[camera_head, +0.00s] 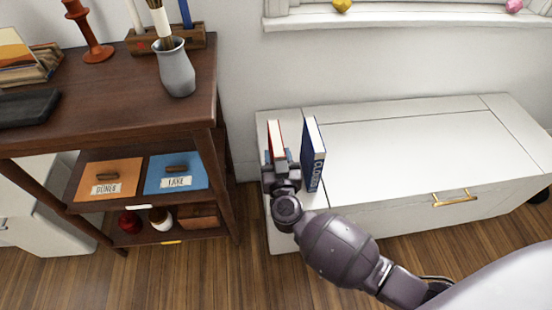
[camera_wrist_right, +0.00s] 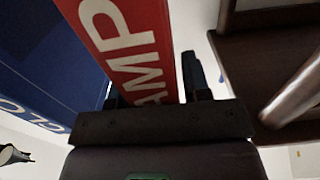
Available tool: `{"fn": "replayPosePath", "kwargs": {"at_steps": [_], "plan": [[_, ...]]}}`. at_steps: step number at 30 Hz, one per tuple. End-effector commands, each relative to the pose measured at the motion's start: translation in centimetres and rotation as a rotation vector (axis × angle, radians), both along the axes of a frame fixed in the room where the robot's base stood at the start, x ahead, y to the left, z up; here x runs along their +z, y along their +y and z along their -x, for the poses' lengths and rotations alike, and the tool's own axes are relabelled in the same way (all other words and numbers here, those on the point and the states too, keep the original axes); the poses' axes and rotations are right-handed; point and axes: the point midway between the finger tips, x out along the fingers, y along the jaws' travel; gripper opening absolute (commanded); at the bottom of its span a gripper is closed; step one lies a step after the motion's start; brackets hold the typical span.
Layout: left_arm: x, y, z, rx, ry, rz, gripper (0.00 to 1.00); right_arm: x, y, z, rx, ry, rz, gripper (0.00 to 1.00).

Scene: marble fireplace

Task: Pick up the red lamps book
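The red lamps book (camera_head: 275,135) stands upright near the left end of the white bench, with its red spine and pale pages showing. In the right wrist view the red book (camera_wrist_right: 128,45) shows part of its white spine lettering. My right gripper (camera_head: 279,158) is at the book's near end, with a finger on each side of it. In the wrist view (camera_wrist_right: 150,88) the book lies slightly slanted between the fingers, with a narrow gap at the right finger. Contact on the left side is hidden. My left gripper is not in view.
A blue book (camera_head: 313,155) stands close on the right; it also shows in the wrist view (camera_wrist_right: 45,60). The white bench (camera_head: 410,145) is clear to the right. A dark wooden shelf (camera_head: 125,90) with a grey vase (camera_head: 177,75) stands to the left.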

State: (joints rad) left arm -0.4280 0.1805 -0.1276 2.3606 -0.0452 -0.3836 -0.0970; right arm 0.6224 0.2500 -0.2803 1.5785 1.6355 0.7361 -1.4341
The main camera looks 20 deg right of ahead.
Motion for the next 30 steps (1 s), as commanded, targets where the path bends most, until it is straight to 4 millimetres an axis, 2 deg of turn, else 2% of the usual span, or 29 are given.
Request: {"fn": "replayPosePath", "kwargs": {"at_steps": [1, 8, 20, 26, 29, 30], "plan": [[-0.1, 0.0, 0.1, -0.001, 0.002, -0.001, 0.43, 0.0, 0.0, 0.0, 0.0, 0.001, 0.0, 0.36], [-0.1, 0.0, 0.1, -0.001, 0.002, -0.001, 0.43, -0.1, 0.0, 0.0, 0.0, 0.001, 0.0, 0.0], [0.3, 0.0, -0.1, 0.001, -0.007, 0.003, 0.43, 0.6, 0.0, -0.1, 0.0, -0.003, -0.001, 0.0], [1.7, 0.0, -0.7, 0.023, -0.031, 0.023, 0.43, 3.4, 0.1, -0.3, 0.0, -0.014, -0.002, 0.0], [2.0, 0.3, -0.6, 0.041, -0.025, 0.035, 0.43, 5.6, 0.0, -0.4, -0.002, -0.02, -0.001, 0.0], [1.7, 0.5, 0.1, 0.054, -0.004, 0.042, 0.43, 6.6, 0.0, -0.4, -0.001, -0.023, -0.003, 0.0]]}}
